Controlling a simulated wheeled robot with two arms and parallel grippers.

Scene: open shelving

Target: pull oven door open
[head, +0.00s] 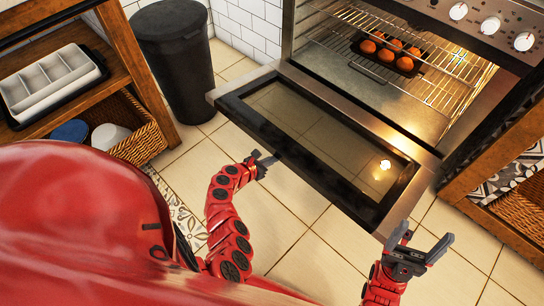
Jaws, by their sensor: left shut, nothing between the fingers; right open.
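The oven door (315,142) is swung down and open, with its dark glass panel facing up. The oven cavity (375,75) behind it is lit and shows wire racks. A dark muffin tin (372,58) with several orange-brown muffins (386,56) sits on a rack. My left gripper (262,160) is near the left part of the door's outer edge; it is shut and empty. I cannot tell whether it touches the door. My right gripper (421,243) is open and empty, just in front of the door's right outer corner.
A dark bin (182,65) stands left of the oven. A wooden shelf unit at the left holds a white divided tray (48,80) and a wicker basket (142,140). Another wooden unit (510,150) with a basket stands at the right. The tiled floor (300,230) before the door is clear.

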